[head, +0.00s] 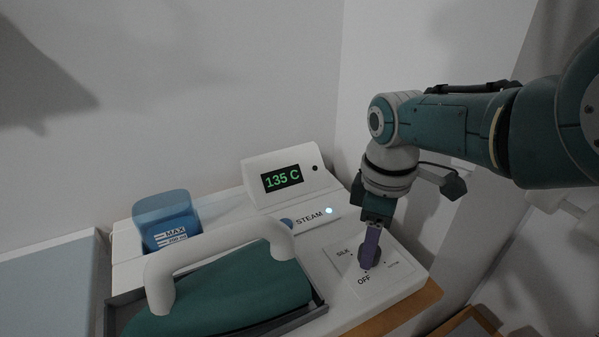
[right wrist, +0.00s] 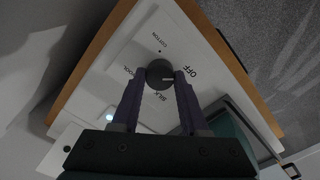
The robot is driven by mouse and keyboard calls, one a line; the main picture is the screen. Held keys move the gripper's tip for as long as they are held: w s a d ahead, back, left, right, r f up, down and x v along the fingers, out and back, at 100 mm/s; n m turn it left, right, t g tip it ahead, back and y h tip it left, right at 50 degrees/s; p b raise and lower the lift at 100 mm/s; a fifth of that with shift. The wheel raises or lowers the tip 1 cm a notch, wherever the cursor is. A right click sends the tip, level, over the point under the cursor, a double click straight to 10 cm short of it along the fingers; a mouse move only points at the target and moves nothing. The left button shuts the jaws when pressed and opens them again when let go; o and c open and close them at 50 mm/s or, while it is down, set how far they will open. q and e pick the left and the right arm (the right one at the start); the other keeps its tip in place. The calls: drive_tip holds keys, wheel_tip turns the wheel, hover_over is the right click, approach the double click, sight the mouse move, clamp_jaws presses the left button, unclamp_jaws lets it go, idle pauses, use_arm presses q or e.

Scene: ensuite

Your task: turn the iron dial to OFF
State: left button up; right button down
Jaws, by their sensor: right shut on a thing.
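The dark round iron dial (head: 366,262) sits on the white panel at the right of the ironing station. It also shows in the right wrist view (right wrist: 158,71), with the labels OFF, SILK, WOOL and COTTON around it. Its pale pointer mark points right in that view, roughly toward the OFF label (right wrist: 193,72). My right gripper (head: 371,250) comes down from above. In the right wrist view its purple fingers (right wrist: 161,78) are on either side of the dial, shut on it. They hide part of it in the head view. My left gripper is not in view.
The teal iron (head: 230,290) with a white handle rests in its tray left of the dial. Behind are a display (head: 282,179) reading 135 C, a lit STEAM light (head: 329,211) and a blue water tank (head: 167,222). A wall stands close behind.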

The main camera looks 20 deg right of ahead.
idle(0.4)
drive_tip(key=shift+c, duration=2.1)
unclamp_jaws()
wheel_tip(320, 180, up, 10)
drive_tip(key=p, duration=0.7)
